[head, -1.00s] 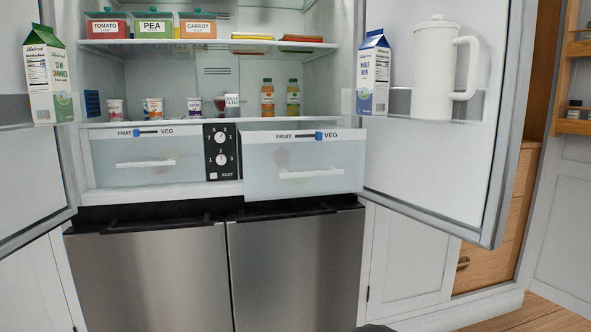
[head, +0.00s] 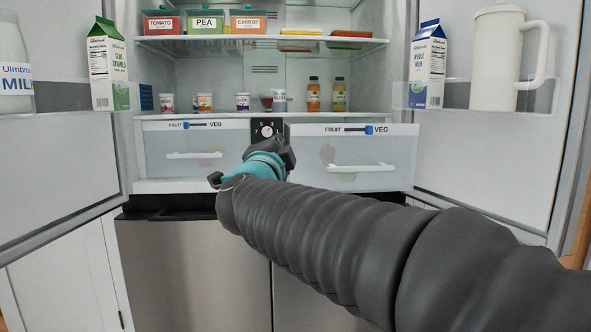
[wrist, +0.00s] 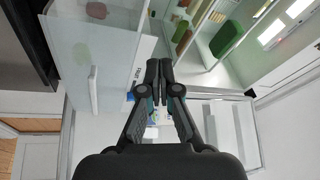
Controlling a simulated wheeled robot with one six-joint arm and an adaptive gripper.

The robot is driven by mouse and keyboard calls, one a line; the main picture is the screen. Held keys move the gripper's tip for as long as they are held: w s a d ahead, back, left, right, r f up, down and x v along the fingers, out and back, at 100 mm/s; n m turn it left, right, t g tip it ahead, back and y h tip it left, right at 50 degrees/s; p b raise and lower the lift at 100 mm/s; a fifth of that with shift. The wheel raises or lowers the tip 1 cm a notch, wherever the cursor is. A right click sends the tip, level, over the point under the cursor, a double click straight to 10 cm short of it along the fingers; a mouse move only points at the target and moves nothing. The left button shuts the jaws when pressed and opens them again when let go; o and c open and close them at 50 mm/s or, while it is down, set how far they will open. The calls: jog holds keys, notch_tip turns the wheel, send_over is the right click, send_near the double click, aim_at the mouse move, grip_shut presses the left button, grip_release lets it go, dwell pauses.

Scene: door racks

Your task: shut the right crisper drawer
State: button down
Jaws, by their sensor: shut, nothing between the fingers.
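The right crisper drawer (head: 350,153) is pulled out, its translucent front standing forward of the left drawer. Its white handle (head: 362,168) and fruit/veg slider are in plain view. In the wrist view the drawer front (wrist: 95,45) appears turned sideways at upper left, with the handle running along it. My gripper (wrist: 158,68) is shut and empty, with its fingertips appearing beside the drawer's label edge. Whether they touch it I cannot tell. In the head view my arm hides most of the gripper, left of the drawer and in front of the dial panel.
The left crisper drawer (head: 185,152) sits back in the fridge. The dial panel (head: 268,131) is between the drawers. The open right door (head: 480,165) carries a milk carton (head: 428,65) and a white jug (head: 505,55). The open left door (head: 50,150) stands opposite.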

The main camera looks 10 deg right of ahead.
jog(key=m+g+h, duration=0.1)
jog(key=m+h, duration=0.2)
jog(key=m+g+h, duration=0.5)
jog(key=m+g, duration=0.1)
jog(key=m, duration=0.1)
send_near(309, 161)
jog(key=x, duration=0.4)
jog(key=shift+s+d+b, duration=0.1)
jog(key=shift+d+b, duration=0.3)
jog(key=shift+d, duration=0.3)
jog(key=shift+w, duration=0.85)
